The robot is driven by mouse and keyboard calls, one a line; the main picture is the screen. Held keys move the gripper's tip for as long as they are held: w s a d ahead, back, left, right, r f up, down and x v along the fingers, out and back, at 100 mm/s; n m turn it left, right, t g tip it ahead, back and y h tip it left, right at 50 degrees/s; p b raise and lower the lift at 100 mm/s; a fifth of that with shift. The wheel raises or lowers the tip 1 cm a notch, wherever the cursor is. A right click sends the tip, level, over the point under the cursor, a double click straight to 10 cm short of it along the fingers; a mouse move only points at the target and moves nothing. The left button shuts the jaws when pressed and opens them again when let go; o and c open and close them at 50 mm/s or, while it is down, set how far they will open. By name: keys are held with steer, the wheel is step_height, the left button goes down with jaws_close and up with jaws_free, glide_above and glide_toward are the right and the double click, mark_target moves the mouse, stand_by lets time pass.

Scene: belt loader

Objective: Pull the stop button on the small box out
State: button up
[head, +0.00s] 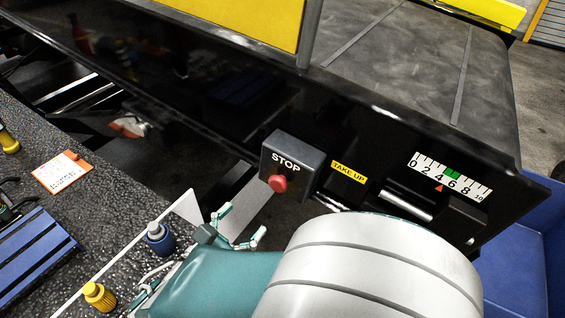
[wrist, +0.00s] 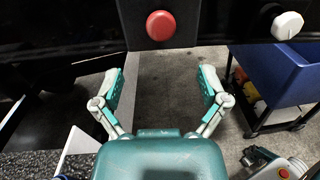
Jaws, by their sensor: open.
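The small box (head: 292,160) is dark grey, carries the word STOP and is fixed to the side of the black belt loader. Its red stop button (head: 278,184) sticks out from its front face. In the wrist view the stop button (wrist: 160,25) shows at the top centre, ahead of and above the fingertips. My gripper (head: 242,226) is open and empty, below and to the left of the button in the head view. In the wrist view its two fingers (wrist: 161,88) are spread wide with bare floor between them. Nothing touches the button.
A yellow TAKE UP label (head: 348,172) and a numbered scale (head: 450,178) are right of the box. A white knob (wrist: 287,25) is at the upper right. A dark speckled bench (head: 110,200) holds a blue slatted item (head: 32,252). A blue cart (wrist: 280,75) stands at right.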

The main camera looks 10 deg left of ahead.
mark_target(275, 186)
steer(key=x, duration=1)
steer(key=shift+w+d, duration=0.15)
steer(key=shift+w, duration=0.15)
steer(key=shift+s, duration=0.1)
jaws_close()
